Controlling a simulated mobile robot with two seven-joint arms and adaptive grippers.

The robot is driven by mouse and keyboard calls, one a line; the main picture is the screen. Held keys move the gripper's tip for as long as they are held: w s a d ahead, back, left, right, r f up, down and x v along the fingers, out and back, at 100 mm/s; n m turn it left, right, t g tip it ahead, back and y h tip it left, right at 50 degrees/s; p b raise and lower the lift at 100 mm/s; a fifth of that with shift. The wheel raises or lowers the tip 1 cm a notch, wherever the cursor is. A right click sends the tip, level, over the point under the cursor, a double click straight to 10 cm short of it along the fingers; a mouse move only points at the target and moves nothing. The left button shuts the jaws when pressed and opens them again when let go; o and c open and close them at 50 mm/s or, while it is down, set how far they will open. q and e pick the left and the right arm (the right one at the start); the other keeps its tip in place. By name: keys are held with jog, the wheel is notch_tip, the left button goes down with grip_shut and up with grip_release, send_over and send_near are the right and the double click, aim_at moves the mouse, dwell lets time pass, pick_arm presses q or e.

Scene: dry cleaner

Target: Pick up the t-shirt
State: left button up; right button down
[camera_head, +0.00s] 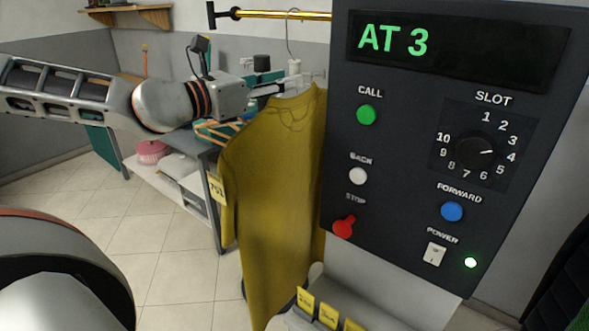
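A mustard-yellow t-shirt (272,190) hangs on a hanger whose hook (289,30) reaches up to a brass rail (280,15). A yellow numbered tag (216,190) is on its left side. My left gripper (280,87) comes in from the left and has its fingers at the top of the shirt, by the collar and below the hook. The fingers overlap the hanger area, so I cannot tell whether they are closed or touching. The shirt's right edge meets the control panel in the picture. My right gripper is not in view.
A dark control panel (400,160) reading "AT 3" stands close on the right, with buttons and a slot dial (487,152). Yellow-tagged slots (327,313) are below it. A grey table (205,150) with hangers stands behind the shirt. Tiled floor (165,230) is clear at left.

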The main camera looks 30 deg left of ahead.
pick_arm(q)
jog(key=shift+x, duration=0.95)
grip_shut()
jog(key=shift+r, duration=0.15)
jog(key=shift+r, duration=0.65)
notch_tip(320, 180, up, 2)
jog(key=shift+s+r+b, duration=0.1)
jog(key=shift+s+b, duration=0.05)
jog(key=shift+b, duration=0.2)
jog(key=b+v, duration=0.4)
jog(key=v, duration=1.3)
jog(key=shift+s, duration=0.3)
jog(key=shift+a, duration=0.1)
